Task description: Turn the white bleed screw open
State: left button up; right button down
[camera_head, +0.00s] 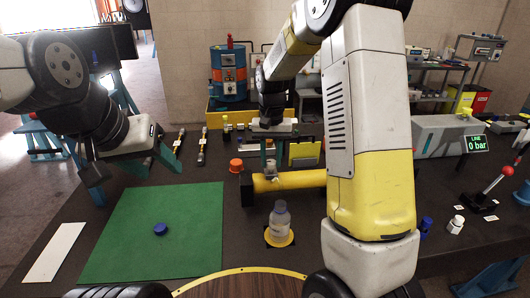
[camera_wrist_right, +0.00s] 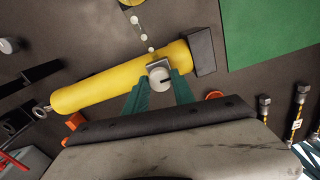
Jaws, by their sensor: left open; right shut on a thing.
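The white bleed screw (camera_wrist_right: 159,78) has a round face with a dark slot. It sits on a small metal block at one end of a yellow cylinder (camera_wrist_right: 95,86). My right gripper (camera_wrist_right: 160,84) is shut on the screw, with a green finger on either side. In the head view the right gripper (camera_head: 271,160) reaches down from above to the yellow cylinder (camera_head: 300,180), and its fingers partly hide the screw. My left gripper (camera_head: 138,180) is open and empty, above the table's left part near the green mat.
A clear bottle (camera_head: 280,220) stands on a yellow round base in front of the cylinder. A green mat (camera_head: 155,240) carries a blue cap (camera_head: 160,229). A display (camera_head: 475,144) reads 0 bar, near a red-handled lever (camera_head: 492,184).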

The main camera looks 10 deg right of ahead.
aim_at(271, 161)
dwell(0.4)
jog(key=c, duration=1.1)
grip_release()
jog(key=shift+o, duration=0.2)
jog(key=shift+r, duration=3.9)
